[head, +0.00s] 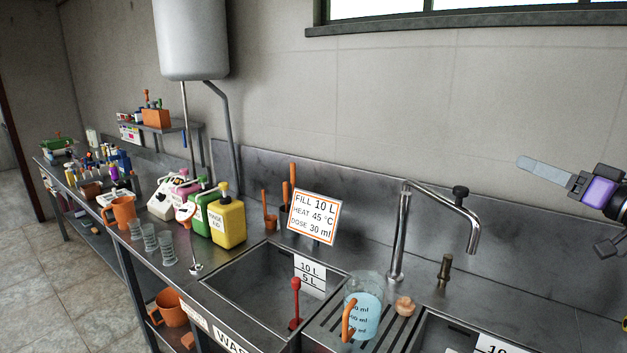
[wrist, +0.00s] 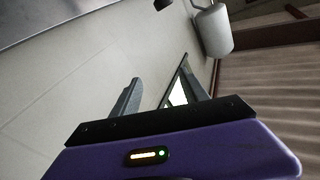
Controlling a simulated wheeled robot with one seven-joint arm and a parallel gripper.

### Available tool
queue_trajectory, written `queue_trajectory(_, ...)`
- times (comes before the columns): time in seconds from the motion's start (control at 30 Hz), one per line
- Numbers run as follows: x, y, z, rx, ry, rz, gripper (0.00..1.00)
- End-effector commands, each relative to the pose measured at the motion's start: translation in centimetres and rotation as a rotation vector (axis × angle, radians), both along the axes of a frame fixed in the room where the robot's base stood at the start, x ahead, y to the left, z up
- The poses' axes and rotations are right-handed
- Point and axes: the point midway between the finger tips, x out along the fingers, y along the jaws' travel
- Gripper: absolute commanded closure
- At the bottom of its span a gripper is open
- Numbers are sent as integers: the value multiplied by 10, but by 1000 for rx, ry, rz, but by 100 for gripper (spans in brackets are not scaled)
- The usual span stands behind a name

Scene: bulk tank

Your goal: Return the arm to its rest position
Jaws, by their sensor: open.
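My gripper (head: 546,172) is in the air at the right edge of the head view, beside the bare wall and above and to the right of the tap. Its purple body shows there, and a grey finger points left. In the wrist view my gripper (wrist: 160,74) has its two grey fingers apart, with nothing between them. The rest of my arm is mostly cut off by the picture's edge.
Below are a steel sink (head: 262,283), a curved tap (head: 404,235) and a jug of blue liquid (head: 364,312) on the drainer. A yellow canister (head: 228,222) and other containers stand left. A white tank (head: 190,40) hangs on the wall. Air around the gripper looks clear.

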Motion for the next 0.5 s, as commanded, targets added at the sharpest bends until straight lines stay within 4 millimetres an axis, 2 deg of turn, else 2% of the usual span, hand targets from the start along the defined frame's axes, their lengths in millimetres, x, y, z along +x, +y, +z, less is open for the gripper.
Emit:
queue_trajectory(0.03, 1, -4, -23, 17, 14, -55, 48)
queue_trajectory(0.17, -1, -15, -81, 59, 42, -213, 48)
queue_trajectory(0.27, -13, -18, -129, 76, 55, -330, 48)
queue_trajectory(0.3, -20, -17, -147, 81, 57, -372, 48)
queue_trajectory(0.5, -67, -5, -227, 70, 57, -541, 48)
